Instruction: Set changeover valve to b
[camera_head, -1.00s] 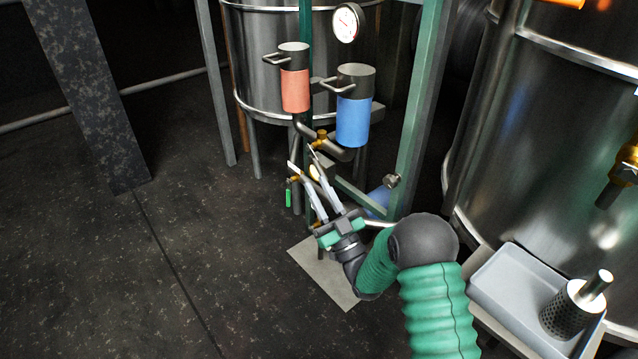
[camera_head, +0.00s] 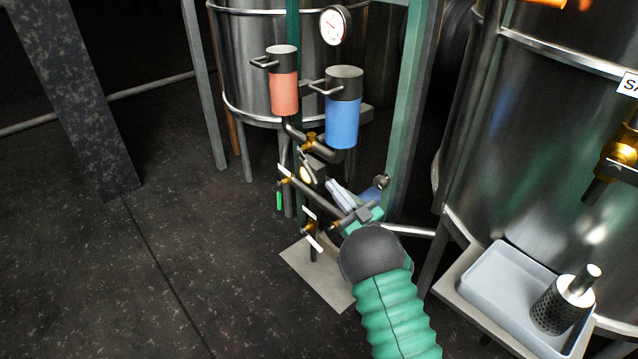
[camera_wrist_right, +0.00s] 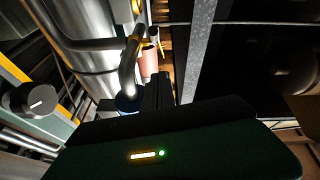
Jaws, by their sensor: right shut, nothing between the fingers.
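A brass valve body (camera_head: 311,141) sits on the dark pipe under the red canister (camera_head: 284,95) and the blue canister (camera_head: 342,122). A pale lever or plate (camera_head: 305,168) shows just below it. I cannot tell for sure which part is the changeover valve, and no b mark is readable. My right gripper (camera_head: 331,184) is shut and empty, beside the lower pipework and to the right of the pale part, apparently apart from it. My left gripper is out of view.
Lower pipes carry small brass valves (camera_head: 309,228) and a green tag (camera_head: 279,200). A green post (camera_head: 410,110) stands right of the gripper. A grey tray (camera_head: 485,285) with a perforated cylinder (camera_head: 552,308) is at lower right. Floor at left is clear.

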